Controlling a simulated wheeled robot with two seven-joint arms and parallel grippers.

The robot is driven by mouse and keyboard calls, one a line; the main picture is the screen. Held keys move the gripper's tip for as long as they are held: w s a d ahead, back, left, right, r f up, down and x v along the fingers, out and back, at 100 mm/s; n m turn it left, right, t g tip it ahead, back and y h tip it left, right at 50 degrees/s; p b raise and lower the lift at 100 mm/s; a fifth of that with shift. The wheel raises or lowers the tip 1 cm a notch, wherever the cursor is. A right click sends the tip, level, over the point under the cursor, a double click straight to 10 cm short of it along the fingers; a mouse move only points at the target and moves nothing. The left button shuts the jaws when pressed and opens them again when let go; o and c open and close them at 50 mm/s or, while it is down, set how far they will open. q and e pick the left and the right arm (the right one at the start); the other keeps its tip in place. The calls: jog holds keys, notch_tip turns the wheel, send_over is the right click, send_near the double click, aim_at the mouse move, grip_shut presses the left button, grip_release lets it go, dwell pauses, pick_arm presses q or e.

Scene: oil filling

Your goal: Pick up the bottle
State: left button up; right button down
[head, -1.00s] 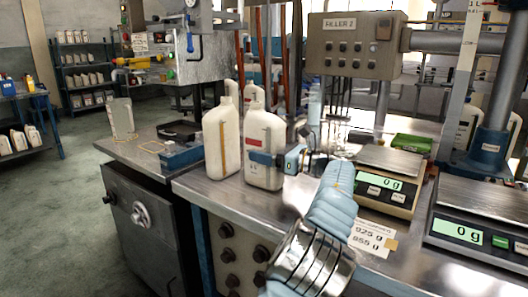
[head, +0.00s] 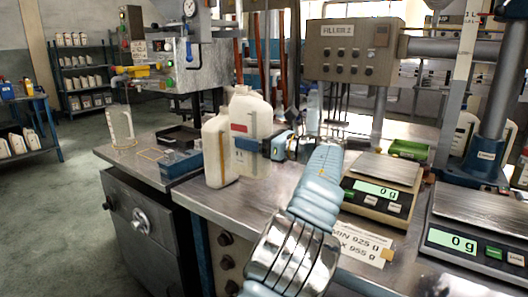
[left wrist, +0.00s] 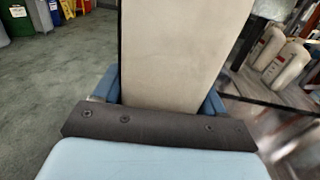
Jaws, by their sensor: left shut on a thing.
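The bottle is roughly upright and appears lifted above the bench. It fills the middle of the left wrist view (left wrist: 182,50), between the blue fingers of the left gripper (left wrist: 160,98). The right gripper is not seen.
Two scales (head: 383,187) reading 0 g stand on the right of the metal bench (head: 240,205). A small blue box (head: 182,163) and dark tray are at left. The filler control box (head: 350,52) stands behind. Shelves with bottles are far left.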

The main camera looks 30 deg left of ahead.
pick_arm(q)
jog(key=s+a+r+b, duration=0.1)
jog(key=s+a+r, duration=0.4)
jog(key=s, duration=0.3)
jog(key=shift+s+a+r, duration=0.4)
jog(key=shift+a, duration=0.05)
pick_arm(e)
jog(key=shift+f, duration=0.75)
